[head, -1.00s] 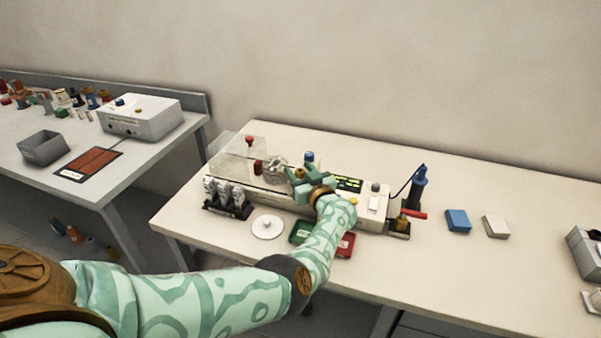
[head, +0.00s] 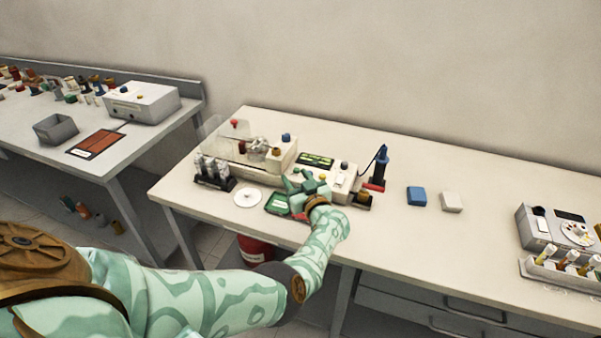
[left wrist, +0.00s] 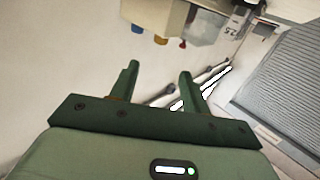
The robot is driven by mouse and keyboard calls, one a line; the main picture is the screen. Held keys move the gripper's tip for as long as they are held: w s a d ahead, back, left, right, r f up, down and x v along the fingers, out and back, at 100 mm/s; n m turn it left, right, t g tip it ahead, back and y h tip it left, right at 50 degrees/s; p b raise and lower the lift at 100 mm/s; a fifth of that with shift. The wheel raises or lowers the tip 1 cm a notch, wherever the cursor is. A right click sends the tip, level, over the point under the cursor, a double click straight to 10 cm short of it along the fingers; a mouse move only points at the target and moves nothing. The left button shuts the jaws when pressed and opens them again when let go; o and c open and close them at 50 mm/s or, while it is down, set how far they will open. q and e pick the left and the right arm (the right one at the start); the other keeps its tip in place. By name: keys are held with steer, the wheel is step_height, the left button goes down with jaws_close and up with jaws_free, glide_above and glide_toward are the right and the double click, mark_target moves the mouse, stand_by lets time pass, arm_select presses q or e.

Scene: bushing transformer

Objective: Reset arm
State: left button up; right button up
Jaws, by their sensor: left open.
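My left arm, light green with darker patterns, reaches in from the left in the head view. Its gripper (head: 303,184) is over the front part of the right-hand table, just in front of the white test machine (head: 322,172). In the left wrist view the two dark green fingers (left wrist: 158,85) stand apart with nothing between them. My right gripper is not in view.
A green tray (head: 278,203) and a white disc (head: 247,197) lie left of the gripper.

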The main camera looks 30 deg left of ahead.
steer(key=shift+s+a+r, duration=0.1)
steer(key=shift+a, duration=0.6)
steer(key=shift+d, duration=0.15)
